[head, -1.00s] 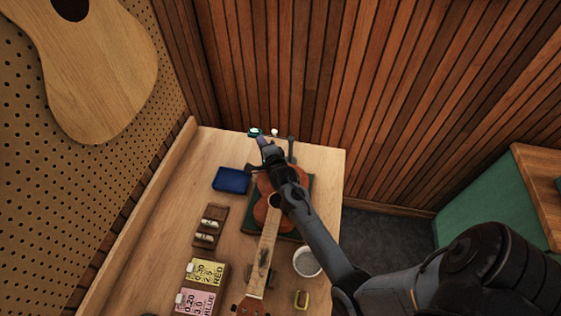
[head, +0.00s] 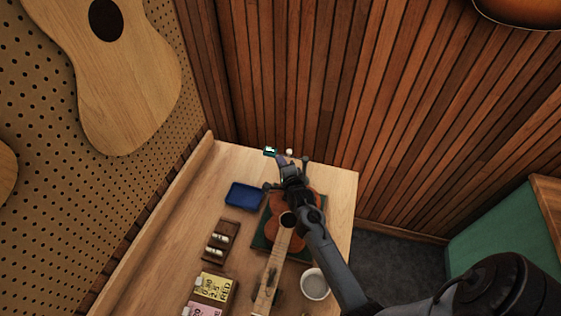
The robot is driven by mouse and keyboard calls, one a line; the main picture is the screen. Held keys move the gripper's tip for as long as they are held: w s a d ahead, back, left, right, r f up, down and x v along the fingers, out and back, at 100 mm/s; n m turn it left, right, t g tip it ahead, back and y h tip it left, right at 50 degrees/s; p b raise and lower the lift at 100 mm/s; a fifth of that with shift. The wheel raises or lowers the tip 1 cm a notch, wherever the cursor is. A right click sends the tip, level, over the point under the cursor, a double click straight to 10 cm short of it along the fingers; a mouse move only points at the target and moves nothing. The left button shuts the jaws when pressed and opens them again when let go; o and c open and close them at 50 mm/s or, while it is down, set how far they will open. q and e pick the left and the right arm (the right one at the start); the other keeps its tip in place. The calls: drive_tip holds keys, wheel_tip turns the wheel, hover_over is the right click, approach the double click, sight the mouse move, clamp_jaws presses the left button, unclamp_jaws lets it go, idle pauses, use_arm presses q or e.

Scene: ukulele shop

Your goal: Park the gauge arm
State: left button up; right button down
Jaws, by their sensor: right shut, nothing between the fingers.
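A small gauge with a lit teal display (head: 270,151) stands at the far end of the bench, just beyond the ukulele's body. A small white knob (head: 289,152) and a dark post (head: 305,161) show beside it. The gauge arm itself is mostly hidden by my gripper and cannot be made out. My right gripper (head: 283,160) is shut and empty, over the far end of the ukulele (head: 307,203), close to the display. I cannot tell whether it touches the gauge. The ukulele lies on a dark green mat (head: 262,240). My left gripper is not in view.
On the bench (head: 190,232) are a blue box (head: 244,196), a wooden holder (head: 213,248) with small pale cylinders, yellow and pink labelled cards (head: 214,287), and a white cup (head: 314,284). A slatted wall (head: 290,80) rises behind. The bench's left part is clear.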

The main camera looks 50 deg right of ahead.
drive_tip(key=p+v, duration=0.1)
drive_tip(key=v, duration=0.1)
drive_tip(key=a+p+v, duration=0.1)
drive_tip(key=v, duration=0.2)
drive_tip(key=shift+w+f+p, duration=0.1)
drive_tip(key=shift+p, duration=0.25)
drive_tip(key=shift+s+a, duration=0.4)
